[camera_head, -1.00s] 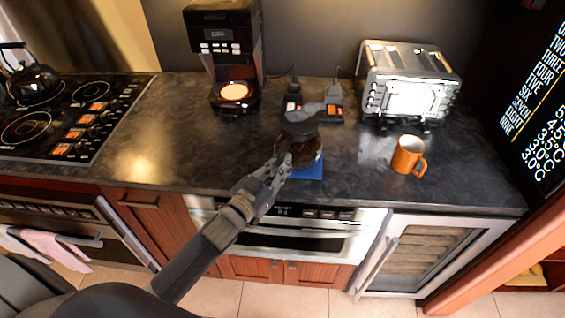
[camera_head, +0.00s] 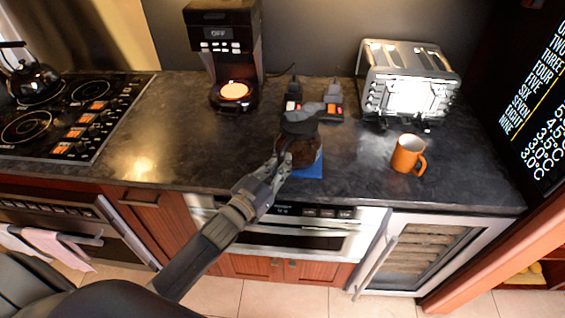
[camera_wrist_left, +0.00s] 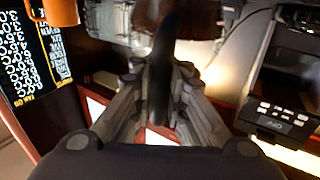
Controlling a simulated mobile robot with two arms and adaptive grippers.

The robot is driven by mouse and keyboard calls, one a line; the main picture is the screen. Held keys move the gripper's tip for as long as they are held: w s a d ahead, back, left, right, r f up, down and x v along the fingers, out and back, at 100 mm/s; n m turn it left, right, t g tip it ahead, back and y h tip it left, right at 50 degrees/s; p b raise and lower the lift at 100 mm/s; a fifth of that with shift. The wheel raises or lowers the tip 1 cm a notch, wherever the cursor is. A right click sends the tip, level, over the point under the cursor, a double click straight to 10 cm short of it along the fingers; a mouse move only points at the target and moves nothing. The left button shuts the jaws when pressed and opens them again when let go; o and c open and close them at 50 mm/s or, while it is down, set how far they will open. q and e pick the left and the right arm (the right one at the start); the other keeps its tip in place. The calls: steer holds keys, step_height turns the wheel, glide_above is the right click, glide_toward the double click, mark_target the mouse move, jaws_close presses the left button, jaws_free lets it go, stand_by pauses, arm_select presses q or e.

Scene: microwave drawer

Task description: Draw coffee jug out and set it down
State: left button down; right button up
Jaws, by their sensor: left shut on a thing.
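The coffee jug (camera_head: 306,150), dark glass with a black lid, is over the blue mat (camera_head: 312,171) near the counter's front edge. I cannot tell whether its base touches the mat. My left gripper (camera_head: 282,165) is shut on the jug's handle, at the jug's front left. In the left wrist view the dark handle (camera_wrist_left: 161,75) stands between the fingers of the gripper (camera_wrist_left: 158,108). The coffee maker (camera_head: 225,55) stands at the back left, its glowing plate (camera_head: 234,91) bare. My right gripper is not seen.
A toaster (camera_head: 408,85) stands at the back right, with an orange mug (camera_head: 407,154) in front of it. Two dark items with red parts (camera_head: 314,110) lie behind the jug. The counter (camera_head: 180,140) left of the jug is clear. A stove (camera_head: 65,118) is at far left.

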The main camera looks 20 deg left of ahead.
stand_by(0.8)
arm_select(q)
steer(key=c, duration=1.5)
jaws_free()
steer(key=shift+s+f, duration=0.1)
steer(key=shift+f, duration=0.25)
steer(key=v, duration=1.2)
steer(key=shift+r, duration=0.3)
